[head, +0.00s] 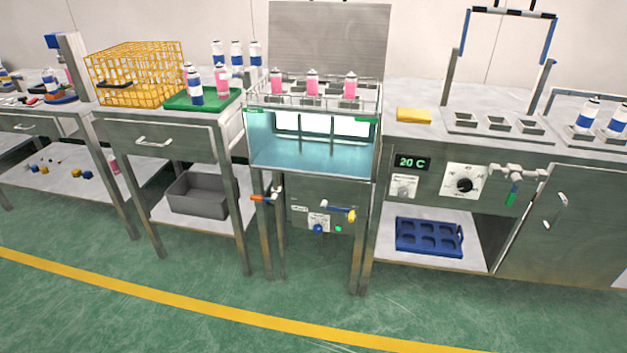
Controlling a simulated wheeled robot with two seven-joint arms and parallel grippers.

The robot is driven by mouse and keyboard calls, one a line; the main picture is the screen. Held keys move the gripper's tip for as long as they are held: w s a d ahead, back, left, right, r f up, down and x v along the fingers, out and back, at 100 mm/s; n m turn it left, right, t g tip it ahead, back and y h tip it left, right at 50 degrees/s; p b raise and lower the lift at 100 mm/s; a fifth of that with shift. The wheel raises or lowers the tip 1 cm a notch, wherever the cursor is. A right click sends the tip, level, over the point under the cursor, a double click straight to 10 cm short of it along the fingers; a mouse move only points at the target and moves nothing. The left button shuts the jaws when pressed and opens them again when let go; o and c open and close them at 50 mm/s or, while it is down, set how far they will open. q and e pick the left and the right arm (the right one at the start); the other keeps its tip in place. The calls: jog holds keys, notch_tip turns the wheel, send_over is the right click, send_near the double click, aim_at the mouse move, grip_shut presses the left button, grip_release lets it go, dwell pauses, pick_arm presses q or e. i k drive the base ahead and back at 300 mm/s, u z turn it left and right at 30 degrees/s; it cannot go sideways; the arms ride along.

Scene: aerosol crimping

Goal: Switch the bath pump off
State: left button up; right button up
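The water bath (312,158) stands in the middle of the head view, a steel tank with a glass front and blue-lit water. Its lower front panel (300,190) carries a small white plate with a blue knob (318,228) and a green lamp or button (338,229) beside it. A yellow-tipped lever (340,211) sits just above them. The labels are too small to read, so I cannot tell which control is the pump switch or its position. Neither of my grippers is in view.
Pink cans (312,85) stand in a rack over the bath. An orange-handled valve (264,197) sticks out left of the panel. To the right are a 20 C display (412,162), a black dial (464,184) and a green-handled lever (512,192). The green floor (200,325) in front is clear.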

aim_at(317, 229)
jog(key=z, duration=0.5)
jog(key=k, duration=0.6)
jog(key=z, duration=1)
jog(key=i, duration=0.8)
jog(key=u, duration=0.65)
jog(key=i, duration=0.65)
jog(key=u, duration=0.75)
